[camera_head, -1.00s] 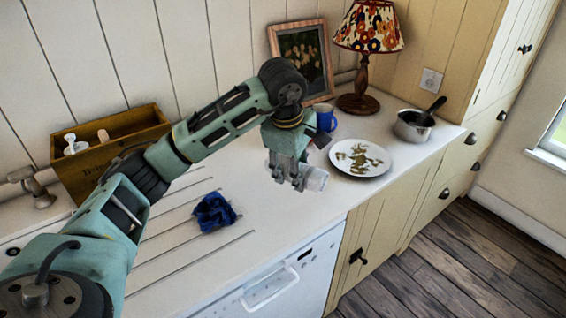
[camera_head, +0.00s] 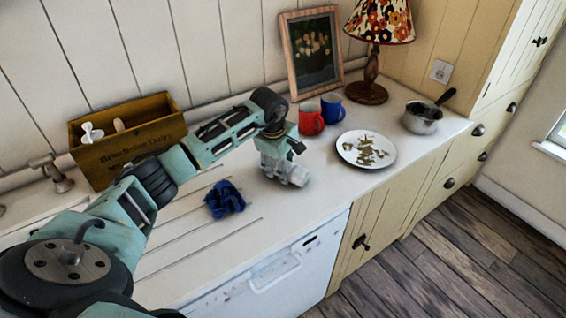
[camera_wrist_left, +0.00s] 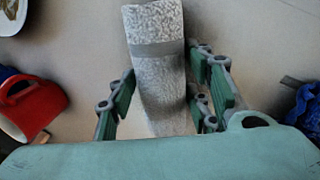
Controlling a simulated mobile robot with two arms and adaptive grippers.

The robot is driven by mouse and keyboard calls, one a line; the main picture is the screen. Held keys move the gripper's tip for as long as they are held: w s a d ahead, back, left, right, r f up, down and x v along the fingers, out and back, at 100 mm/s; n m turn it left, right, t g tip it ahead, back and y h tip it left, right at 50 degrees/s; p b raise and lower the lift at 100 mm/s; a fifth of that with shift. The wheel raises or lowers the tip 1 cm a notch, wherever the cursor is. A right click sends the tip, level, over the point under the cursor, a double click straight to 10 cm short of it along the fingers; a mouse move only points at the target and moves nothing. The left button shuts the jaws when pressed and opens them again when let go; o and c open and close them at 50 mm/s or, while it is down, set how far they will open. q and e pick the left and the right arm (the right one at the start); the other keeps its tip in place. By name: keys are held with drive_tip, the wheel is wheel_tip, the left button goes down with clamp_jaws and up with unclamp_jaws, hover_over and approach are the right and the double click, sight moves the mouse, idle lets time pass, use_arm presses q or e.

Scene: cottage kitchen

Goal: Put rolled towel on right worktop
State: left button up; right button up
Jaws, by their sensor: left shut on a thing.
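My left gripper (camera_head: 290,172) is shut on the rolled towel (camera_head: 300,177), over the white worktop (camera_head: 270,218) between the blue cloth and the plate. In the left wrist view the towel (camera_wrist_left: 158,85) is a speckled pale grey roll with a grey band, between the two fingers of the gripper (camera_wrist_left: 165,100). In the head view most of the towel is hidden by the gripper. I cannot tell whether the towel touches the worktop. My right gripper is not in view.
A red mug (camera_head: 311,122), a blue mug (camera_head: 332,107) and a patterned plate (camera_head: 350,152) stand behind and right. A saucepan (camera_head: 421,120), lamp (camera_head: 371,75) and picture frame (camera_head: 288,60) are further along. A blue cloth (camera_head: 225,199) and wooden box (camera_head: 100,160) lie left.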

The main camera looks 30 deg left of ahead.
use_arm(q)
drive_tip(key=shift+f, duration=0.15)
drive_tip(key=o, duration=1.3)
drive_tip(key=shift+r, duration=0.3)
drive_tip(key=b+v, duration=0.2)
drive_tip(key=v, duration=0.9)
drive_tip(key=shift+s+r+b, duration=0.2)
drive_tip(key=shift+r+b, duration=0.1)
drive_tip(key=shift+r, duration=0.05)
